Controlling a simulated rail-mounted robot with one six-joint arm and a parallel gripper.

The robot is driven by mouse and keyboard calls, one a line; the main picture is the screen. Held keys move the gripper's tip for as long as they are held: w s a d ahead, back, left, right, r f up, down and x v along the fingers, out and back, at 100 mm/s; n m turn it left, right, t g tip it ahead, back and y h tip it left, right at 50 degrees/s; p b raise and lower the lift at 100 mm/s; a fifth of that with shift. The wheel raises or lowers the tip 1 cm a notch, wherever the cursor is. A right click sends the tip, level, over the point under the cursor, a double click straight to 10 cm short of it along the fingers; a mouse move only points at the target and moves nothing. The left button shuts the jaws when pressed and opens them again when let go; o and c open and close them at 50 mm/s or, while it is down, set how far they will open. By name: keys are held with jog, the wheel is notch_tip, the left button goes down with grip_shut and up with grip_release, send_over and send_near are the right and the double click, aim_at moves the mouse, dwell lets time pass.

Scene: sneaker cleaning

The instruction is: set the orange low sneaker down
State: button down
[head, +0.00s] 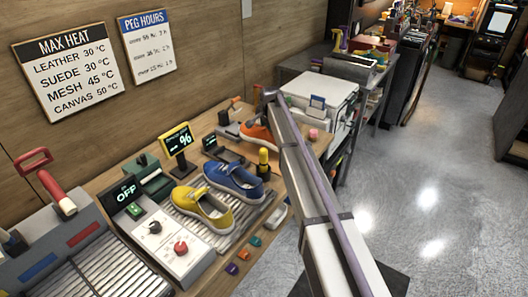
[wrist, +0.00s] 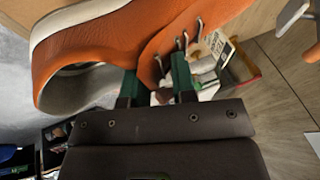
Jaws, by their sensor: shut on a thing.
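The orange low sneaker (head: 256,134) shows in the head view beyond the blue sneaker, partly hidden by my arm. In the wrist view the sneaker (wrist: 98,36) fills the upper left, close to the camera and tilted, with its pale sole edge and open collar showing. My gripper (wrist: 155,66) has its two green fingers at the sneaker's side near the lace eyelets, shut on it. In the head view the fingers are hidden behind my arm. I cannot tell whether the sole touches a surface.
A yellow sneaker (head: 203,208) and a blue sneaker (head: 234,180) stand on a ribbed metal rack. A control box (head: 160,238) with knobs sits left of them. A yellow percent display (head: 178,140) stands behind. A white machine (head: 318,98) is beyond my arm. The floor at right is clear.

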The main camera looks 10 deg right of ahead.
aim_at(267, 137)
notch_tip(267, 137, down, 7)
jog(key=b, duration=0.5)
jog(key=shift+a+f, duration=0.1)
jog(key=shift+f, duration=0.1)
jog(key=shift+r, duration=0.35)
jog(key=shift+f, duration=0.15)
jog(key=c, duration=0.9)
grip_release()
jog(key=p+v, duration=1.1)
jog(key=v, duration=0.1)
jog(key=s+n+g, duration=0.1)
jog(key=s+n, duration=0.2)
jog(key=s, duration=1.1)
jog(key=s+n+g, duration=0.2)
jog(key=s+n, duration=0.1)
jog(key=s, duration=1.2)
jog(key=s+d+f+n+g, duration=0.1)
jog(key=s+n, duration=0.2)
jog(key=s, duration=1.1)
jog(key=shift+s+d+f+g, duration=0.1)
jog(key=shift+s+f+g, duration=0.05)
jog(key=shift+s+g, duration=0.25)
